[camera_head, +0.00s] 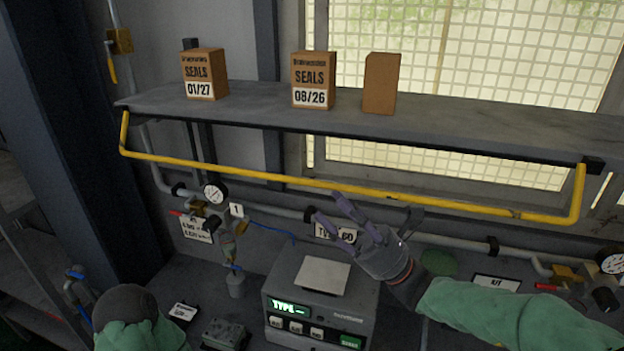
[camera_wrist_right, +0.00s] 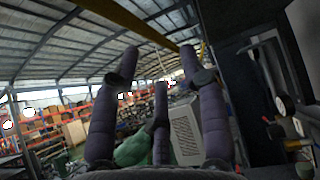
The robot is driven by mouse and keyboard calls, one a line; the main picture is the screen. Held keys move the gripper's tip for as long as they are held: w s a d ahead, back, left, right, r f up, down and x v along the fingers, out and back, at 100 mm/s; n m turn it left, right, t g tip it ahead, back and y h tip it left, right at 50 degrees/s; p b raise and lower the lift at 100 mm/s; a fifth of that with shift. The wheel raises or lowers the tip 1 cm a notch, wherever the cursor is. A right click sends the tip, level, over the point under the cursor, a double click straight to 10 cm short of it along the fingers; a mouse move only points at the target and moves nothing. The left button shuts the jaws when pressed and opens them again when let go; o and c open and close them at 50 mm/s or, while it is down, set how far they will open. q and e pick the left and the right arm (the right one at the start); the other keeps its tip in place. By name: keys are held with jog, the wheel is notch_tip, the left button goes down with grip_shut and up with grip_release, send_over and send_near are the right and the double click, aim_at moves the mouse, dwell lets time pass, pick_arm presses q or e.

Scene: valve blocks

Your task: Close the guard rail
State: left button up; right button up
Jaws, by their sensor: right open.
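The yellow guard rail (camera_head: 300,181) is a long bar with bent ends. It hangs below the front edge of the grey shelf (camera_head: 240,108), joined near both shelf ends. My right gripper (camera_head: 362,213) is open and empty, its purple fingers spread close to the middle of the rail. One fingertip overlaps the bar's lower edge in the head view; I cannot tell if they touch. In the right wrist view, the rail (camera_wrist_right: 118,20) crosses above the spread fingers (camera_wrist_right: 155,80). My left arm shows only as a green sleeve with a dark end at the lower left; its gripper is not visible.
Boxes stand on the shelf: one marked 01/27 (camera_head: 204,75), one marked 08/26 (camera_head: 313,80) and a plain one (camera_head: 380,84). Below are a grey device with a green display (camera_head: 320,308), a pressure gauge (camera_head: 214,192) and pipes. A meshed window (camera_head: 470,60) is behind.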

aim_at(312, 182)
jog(key=p+x, duration=0.1)
jog(key=x, duration=0.5)
jog(key=shift+w+a+r, duration=0.2)
jog(key=shift+a+r, duration=0.05)
grip_shut()
